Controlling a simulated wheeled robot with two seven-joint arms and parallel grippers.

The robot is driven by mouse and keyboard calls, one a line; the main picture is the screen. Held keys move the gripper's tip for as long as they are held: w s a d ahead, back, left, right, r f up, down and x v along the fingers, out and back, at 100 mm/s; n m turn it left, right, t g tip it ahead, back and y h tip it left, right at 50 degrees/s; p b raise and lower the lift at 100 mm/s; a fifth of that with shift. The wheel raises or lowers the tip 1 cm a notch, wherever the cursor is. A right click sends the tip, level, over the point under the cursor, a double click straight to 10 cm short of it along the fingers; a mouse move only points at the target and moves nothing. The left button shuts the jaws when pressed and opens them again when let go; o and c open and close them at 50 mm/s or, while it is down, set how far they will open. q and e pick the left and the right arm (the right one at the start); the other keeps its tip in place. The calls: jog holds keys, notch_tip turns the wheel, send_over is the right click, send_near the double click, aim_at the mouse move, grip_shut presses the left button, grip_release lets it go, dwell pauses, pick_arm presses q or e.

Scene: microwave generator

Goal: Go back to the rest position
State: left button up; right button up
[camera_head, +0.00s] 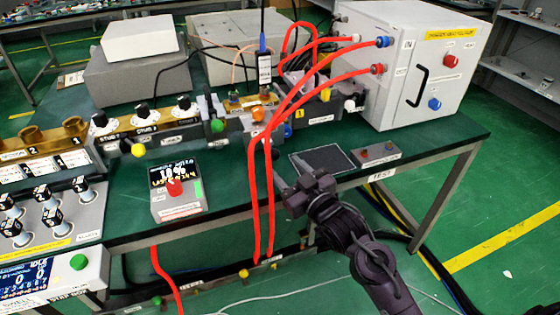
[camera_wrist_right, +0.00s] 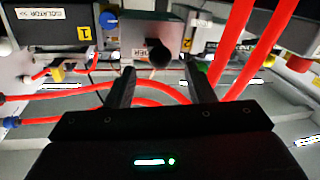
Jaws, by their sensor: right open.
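My right gripper (camera_head: 308,192) is dark and hangs over the front part of the green table, its arm coming in from the bottom right. In the right wrist view my right gripper (camera_wrist_right: 160,82) shows two black fingers spread apart with nothing between them. A dark round knob and a grey block (camera_wrist_right: 150,32) lie beyond the fingertips. Red hoses pass close by the fingers in that view; I cannot tell whether they touch. My left gripper does not show in the head view.
Red hoses (camera_head: 254,180) hang over the table's front edge, left of my right gripper. A white cabinet (camera_head: 408,70) stands at the back right. A small display box (camera_head: 177,190) and a black pad (camera_head: 322,160) are on the table (camera_head: 228,178). Floor is free at the right.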

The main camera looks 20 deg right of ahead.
jog(key=shift+s+d, duration=0.15)
jog(key=shift+s, duration=0.45)
